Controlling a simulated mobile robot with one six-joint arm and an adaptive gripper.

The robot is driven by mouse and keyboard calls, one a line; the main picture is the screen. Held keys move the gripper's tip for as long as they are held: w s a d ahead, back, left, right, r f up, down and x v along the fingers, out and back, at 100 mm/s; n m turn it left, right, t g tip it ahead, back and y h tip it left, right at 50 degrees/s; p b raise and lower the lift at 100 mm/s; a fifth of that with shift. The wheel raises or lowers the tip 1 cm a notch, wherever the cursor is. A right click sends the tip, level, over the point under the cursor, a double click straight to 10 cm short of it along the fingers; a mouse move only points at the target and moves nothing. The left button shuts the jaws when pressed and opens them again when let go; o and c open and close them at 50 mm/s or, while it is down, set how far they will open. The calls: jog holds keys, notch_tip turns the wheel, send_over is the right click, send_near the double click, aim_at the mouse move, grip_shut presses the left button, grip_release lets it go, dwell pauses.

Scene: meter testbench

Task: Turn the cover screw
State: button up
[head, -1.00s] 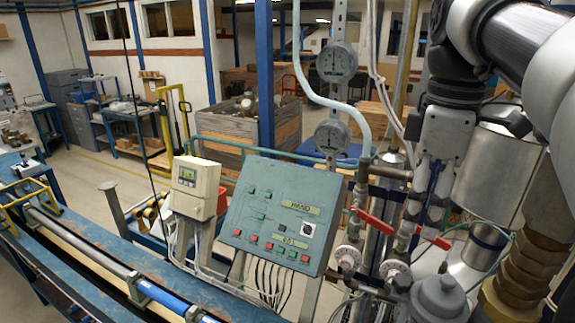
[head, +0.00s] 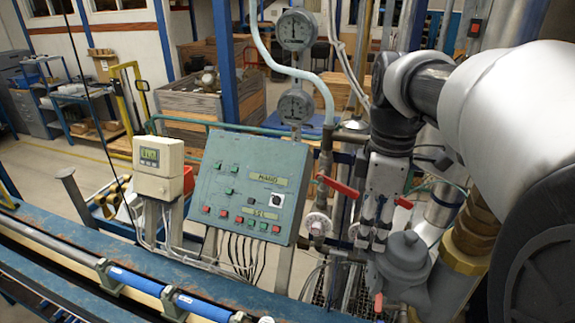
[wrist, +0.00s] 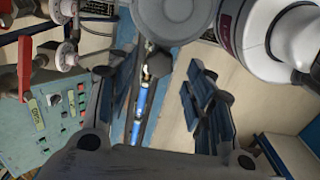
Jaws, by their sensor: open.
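No cover screw can be made out in either view. The beige meter box (head: 158,168) with a small green display stands left of the green control panel (head: 250,185) in the head view; any screw on it is too small to see. My gripper (head: 372,222) points down at the right of the panel, in front of the pipework and beside a grey domed housing (head: 405,255). In the wrist view my gripper (wrist: 160,85) is open, its fingers wide apart with nothing between them. A rounded grey body (wrist: 178,20) shows beyond the fingers there.
Red valve levers (head: 338,187) and a white handwheel (head: 317,223) sit close left of my gripper. Two round gauges (head: 295,105) stand above the panel. A blue bench rail (head: 130,280) runs along the front. Brass fittings (head: 470,235) stand at the right.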

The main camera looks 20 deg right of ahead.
jog(key=shift+f, duration=1.2)
jog(key=shift+c, duration=0.4)
jog(key=c, duration=1)
jog(key=shift+m, duration=1.6)
jog(key=o, duration=1.1)
notch_tip(320, 180, up, 12)
